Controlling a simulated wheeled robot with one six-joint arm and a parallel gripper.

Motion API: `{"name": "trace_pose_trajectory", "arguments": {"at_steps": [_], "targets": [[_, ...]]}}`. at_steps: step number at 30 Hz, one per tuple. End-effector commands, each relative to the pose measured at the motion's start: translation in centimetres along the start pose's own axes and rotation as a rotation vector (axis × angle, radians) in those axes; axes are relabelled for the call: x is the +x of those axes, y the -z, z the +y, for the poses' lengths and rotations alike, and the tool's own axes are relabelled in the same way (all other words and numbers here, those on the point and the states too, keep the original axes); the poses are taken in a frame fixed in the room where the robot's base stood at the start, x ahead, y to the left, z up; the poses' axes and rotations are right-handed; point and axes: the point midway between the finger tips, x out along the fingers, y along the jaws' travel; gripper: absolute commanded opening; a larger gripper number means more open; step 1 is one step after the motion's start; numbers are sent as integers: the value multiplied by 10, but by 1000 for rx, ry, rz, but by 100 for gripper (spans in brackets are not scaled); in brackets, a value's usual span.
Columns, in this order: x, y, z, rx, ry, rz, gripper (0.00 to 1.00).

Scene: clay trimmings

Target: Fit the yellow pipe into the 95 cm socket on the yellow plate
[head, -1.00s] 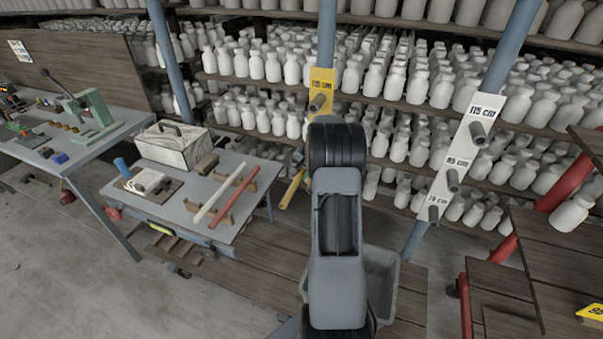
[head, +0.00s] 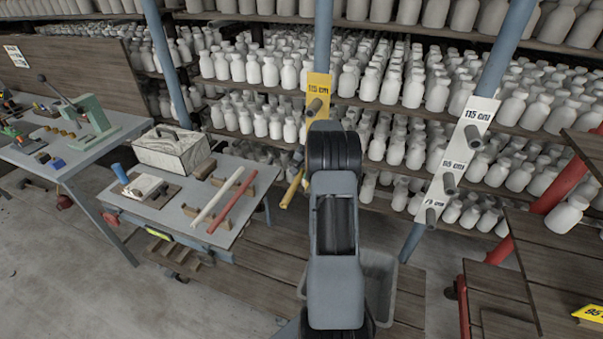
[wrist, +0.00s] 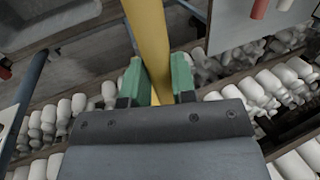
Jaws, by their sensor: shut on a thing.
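The yellow pipe (wrist: 150,40) is between the green fingers of my gripper (wrist: 158,78) in the wrist view, and the jaws are shut on it. In the head view a slanted end of the pipe (head: 292,188) shows left of my arm; the rest is hidden. The yellow plate (head: 318,85) is on a blue post behind my arm. Its 115 cm label and top grey socket (head: 314,107) show. The lower part of the plate, where a 95 cm socket could be, is hidden by my arm. The pipe's visible end is below and left of the top socket.
A white plate (head: 457,148) with several grey sockets is on another blue post to the right. A small table (head: 165,208) at the left holds a white and a red pipe. Shelves of white bottles fill the back. A grey bin (head: 380,275) is behind my arm.

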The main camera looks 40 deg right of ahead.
Motion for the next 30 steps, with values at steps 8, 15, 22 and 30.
{"name": "trace_pose_trajectory", "arguments": {"at_steps": [8, 15, 22, 30], "targets": [[0, 3, 0, 0, 0, 0, 36], [0, 3, 0, 0, 0, 0, 54], [-2, 3, 0, 0, 0, -1, 54], [-40, 4, 0, -1, 2, 4, 54]]}}
